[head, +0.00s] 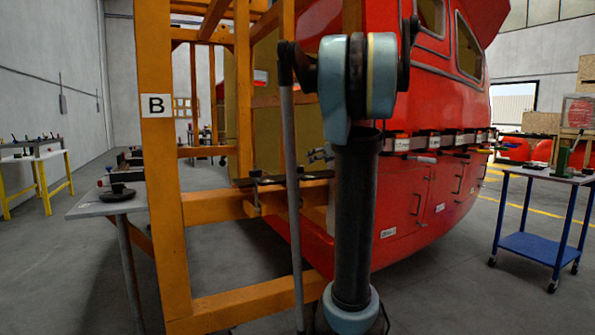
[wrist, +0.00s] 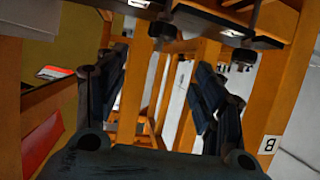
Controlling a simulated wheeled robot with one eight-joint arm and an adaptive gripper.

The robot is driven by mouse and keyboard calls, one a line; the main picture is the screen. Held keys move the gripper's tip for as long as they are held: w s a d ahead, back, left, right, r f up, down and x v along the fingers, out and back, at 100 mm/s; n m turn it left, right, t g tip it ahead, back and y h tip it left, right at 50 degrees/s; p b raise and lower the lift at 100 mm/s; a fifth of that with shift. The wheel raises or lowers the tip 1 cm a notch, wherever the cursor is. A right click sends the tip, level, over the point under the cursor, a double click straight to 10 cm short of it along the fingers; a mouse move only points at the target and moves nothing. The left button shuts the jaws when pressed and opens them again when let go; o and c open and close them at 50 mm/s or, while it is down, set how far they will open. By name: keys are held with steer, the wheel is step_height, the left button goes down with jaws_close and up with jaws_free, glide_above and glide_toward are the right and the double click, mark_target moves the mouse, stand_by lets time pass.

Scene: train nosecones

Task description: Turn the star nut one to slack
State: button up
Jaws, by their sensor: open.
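My gripper (wrist: 160,75) is open in the wrist view, with its two dark fingers spread apart and nothing between them. Two dark knobs hang under a dark bar at the top of the wrist view: a left knob (wrist: 162,30) and a right knob (wrist: 243,55). They look like star nuts, but I cannot tell which is nut one. Both appear beyond the fingertips, apart from them. In the head view, a dark clamp bar (head: 262,181) lies on the orange frame's crossbeam. My arm hides part of that area, and the nuts are too small to make out.
The orange frame (head: 157,60), marked B, stands close on the left, beside the red train nosecone (head: 425,190). A grey side table (head: 95,207) carries a dark round part. A blue trolley (head: 540,245) stands at the right. Floor is clear between nosecone and trolley.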

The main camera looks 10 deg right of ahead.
mark_target(299, 166)
steer(key=x, duration=1.6)
steer(key=shift+w+a+f, duration=0.2)
steer(key=shift+a+f, duration=0.05)
steer(key=shift+f, duration=0.1)
steer(key=c, duration=1.1)
